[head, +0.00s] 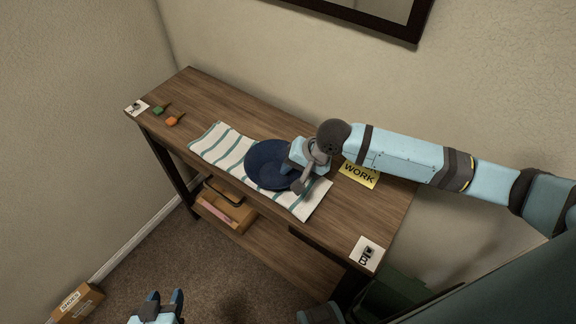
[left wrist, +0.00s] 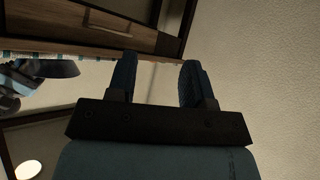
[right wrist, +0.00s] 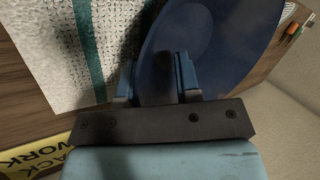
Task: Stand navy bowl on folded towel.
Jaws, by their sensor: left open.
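The navy bowl (head: 266,165) is over the middle of the striped folded towel (head: 222,148) on the desk. In the left wrist view the bowl (left wrist: 58,69) is at the towel's edge-on surface; I cannot tell whether they touch. My right gripper (head: 291,168) is at the bowl's right side. In the right wrist view the bowl's wall (right wrist: 205,40) is between its fingers, and the gripper looks shut on it. The towel (right wrist: 55,55) shows beside the bowl. My left gripper (head: 164,300) is open and empty, low in front of the desk.
A yellow WORK card (head: 360,175) lies right of the towel. White cards lie at the desk's left corner (head: 136,108) and front right corner (head: 367,252). Green (head: 159,110) and orange (head: 175,119) items lie at left. A box (head: 228,208) sits on the lower shelf.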

